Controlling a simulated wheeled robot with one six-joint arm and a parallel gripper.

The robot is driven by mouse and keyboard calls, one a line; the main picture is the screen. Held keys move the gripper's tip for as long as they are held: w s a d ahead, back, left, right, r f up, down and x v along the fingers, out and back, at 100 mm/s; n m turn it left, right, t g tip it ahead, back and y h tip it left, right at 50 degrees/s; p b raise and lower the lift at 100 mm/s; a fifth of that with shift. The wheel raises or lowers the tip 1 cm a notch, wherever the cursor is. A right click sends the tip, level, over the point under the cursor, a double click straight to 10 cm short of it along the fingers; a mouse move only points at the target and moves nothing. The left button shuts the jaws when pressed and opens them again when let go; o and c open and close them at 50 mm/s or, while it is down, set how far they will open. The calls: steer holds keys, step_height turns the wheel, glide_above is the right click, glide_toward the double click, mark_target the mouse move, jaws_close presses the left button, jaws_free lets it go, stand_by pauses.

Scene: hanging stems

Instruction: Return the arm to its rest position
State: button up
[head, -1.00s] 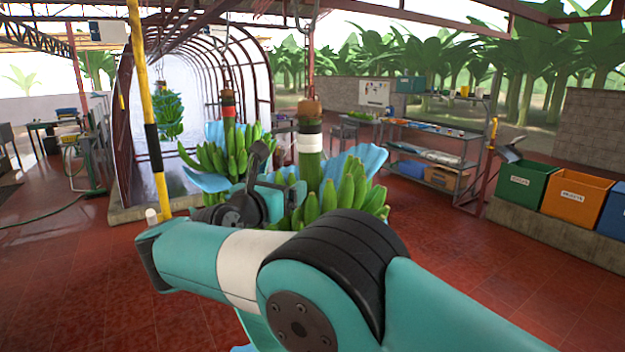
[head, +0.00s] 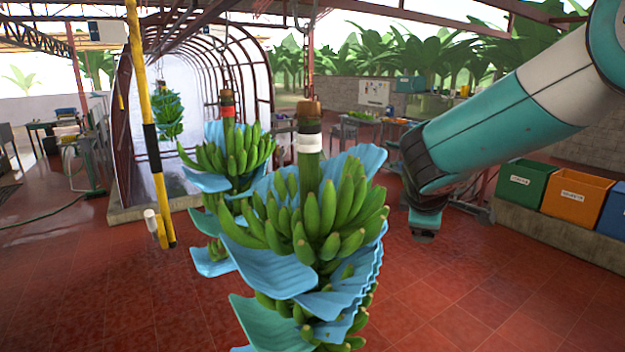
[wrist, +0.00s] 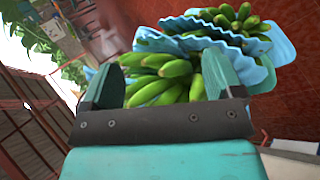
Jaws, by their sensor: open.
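My arm (head: 500,110) is up at the right in the head view, bent down at the wrist, clear of the hanging stems. In the wrist view my gripper (wrist: 163,76) is open, its two teal fingers apart with nothing held between them. The nearest stem of green bananas (head: 325,215) hangs upright in the middle of the head view, with blue sheets between its hands and a black and white band on top. In the wrist view green bananas (wrist: 165,88) show beyond the fingers, tilted. In the head view the fingers cannot be made out.
A second stem (head: 235,150) with a red band hangs behind to the left. Green (head: 525,185) and orange (head: 575,195) bins stand at the right on a low block wall. Red tiled floor is open around the stems.

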steer(key=s+d+f+m+g+y, duration=0.25)
steer(key=s+m, duration=0.45)
steer(key=s, duration=0.6)
steer(key=s+d+f+m+g+y, duration=0.2)
steer(key=s+d+f+m+g, duration=0.15)
steer(key=s+m, duration=0.6)
steer(key=s+a+f+n+g+y+b, duration=0.2)
steer(key=s+a+f+n+y+b, duration=0.1)
steer(key=s+a+f+n+b, duration=0.7)
steer(key=s+a+f+b, duration=0.1)
steer(key=a+b, duration=0.3)
steer(key=b, duration=0.5)
steer(key=shift+s+y, duration=0.35)
steer(key=shift+s, duration=0.5)
steer(key=shift+f, duration=0.1)
steer(key=shift+c, duration=0.2)
